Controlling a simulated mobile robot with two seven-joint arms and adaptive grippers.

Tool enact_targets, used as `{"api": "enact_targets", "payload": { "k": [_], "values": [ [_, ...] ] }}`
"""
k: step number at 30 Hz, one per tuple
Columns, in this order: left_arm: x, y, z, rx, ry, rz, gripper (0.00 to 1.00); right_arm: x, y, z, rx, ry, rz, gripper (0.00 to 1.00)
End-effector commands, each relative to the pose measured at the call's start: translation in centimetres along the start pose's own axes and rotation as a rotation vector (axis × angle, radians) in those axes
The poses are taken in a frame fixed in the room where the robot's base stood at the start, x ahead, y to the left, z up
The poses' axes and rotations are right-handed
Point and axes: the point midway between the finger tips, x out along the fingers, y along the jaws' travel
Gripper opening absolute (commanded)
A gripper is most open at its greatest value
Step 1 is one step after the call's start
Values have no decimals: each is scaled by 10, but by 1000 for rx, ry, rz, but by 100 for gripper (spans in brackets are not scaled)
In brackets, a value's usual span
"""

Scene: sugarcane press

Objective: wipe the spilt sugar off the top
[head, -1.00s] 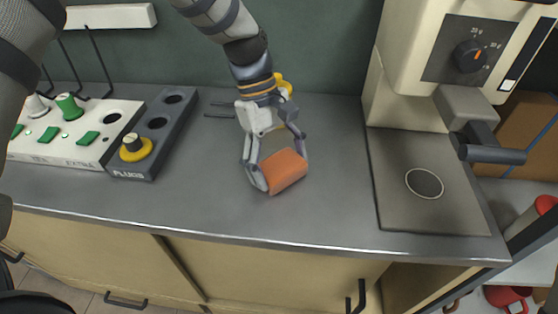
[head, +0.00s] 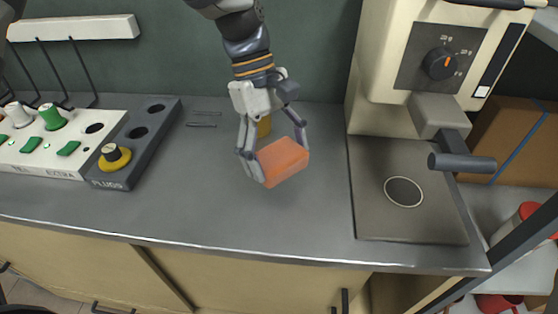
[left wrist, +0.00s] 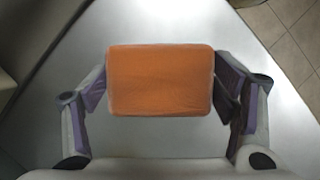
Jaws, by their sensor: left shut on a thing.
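My left gripper (head: 273,160) is shut on an orange sponge (head: 283,161), which sits between its fingertips over the grey worktop (head: 215,205). In the left wrist view the sponge (left wrist: 160,80) is held across its width between the two fingers. I cannot tell from the head view whether the sponge touches the worktop. No spilt sugar can be made out on the visible part of the top. My right gripper is not in view.
A cream press (head: 395,75) with a dial and a grey plate (head: 410,205) stands at the right. The worktop's front middle is clear.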

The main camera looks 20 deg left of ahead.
Motion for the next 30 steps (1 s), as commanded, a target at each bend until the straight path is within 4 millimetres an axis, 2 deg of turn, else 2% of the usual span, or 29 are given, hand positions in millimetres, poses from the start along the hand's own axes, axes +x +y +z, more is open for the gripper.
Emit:
{"api": "enact_targets", "payload": {
  "k": [9,30],
  "values": [
    [-22,-2,11,3,1,0,52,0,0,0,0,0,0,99],
    [-25,1,12,-34,1,16,52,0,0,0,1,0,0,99]
  ]
}}
